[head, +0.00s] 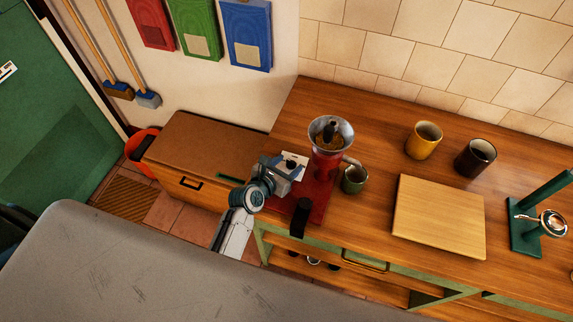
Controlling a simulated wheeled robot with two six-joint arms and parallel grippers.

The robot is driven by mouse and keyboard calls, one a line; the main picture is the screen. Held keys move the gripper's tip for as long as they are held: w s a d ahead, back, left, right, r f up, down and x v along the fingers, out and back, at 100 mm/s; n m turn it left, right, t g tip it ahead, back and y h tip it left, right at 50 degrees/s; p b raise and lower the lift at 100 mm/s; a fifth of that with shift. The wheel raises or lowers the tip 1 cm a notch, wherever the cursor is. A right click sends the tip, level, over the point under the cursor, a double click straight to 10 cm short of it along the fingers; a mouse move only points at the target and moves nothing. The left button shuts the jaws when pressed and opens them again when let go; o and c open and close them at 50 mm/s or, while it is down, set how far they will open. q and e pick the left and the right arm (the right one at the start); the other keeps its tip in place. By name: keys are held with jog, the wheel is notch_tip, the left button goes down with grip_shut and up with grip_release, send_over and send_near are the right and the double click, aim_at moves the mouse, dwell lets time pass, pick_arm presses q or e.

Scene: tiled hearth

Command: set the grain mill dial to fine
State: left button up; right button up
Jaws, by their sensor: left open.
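The red grain mill (325,166) stands upright on a red base near the left end of the wooden counter. Its metal hopper (331,133) holds brown grain. A black upright grip (301,218) is at the front of the base. A small white plate with dark marks (293,163) shows on the mill's left side; I cannot read the marks. My left gripper (284,178) is open at the mill's left side, close to this plate. It hides the dial area, so I cannot tell the setting or whether the fingers touch. My right gripper is out of view.
A green mug (354,179) stands close to the mill's right. A yellow mug (424,140), a dark mug (475,157), a wooden board (438,217) and a green stand (534,218) are farther right. A wooden chest (205,150) is left of the counter.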

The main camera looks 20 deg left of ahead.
pick_arm(q)
jog(key=shift+c, duration=0.4)
jog(key=c, duration=0.9)
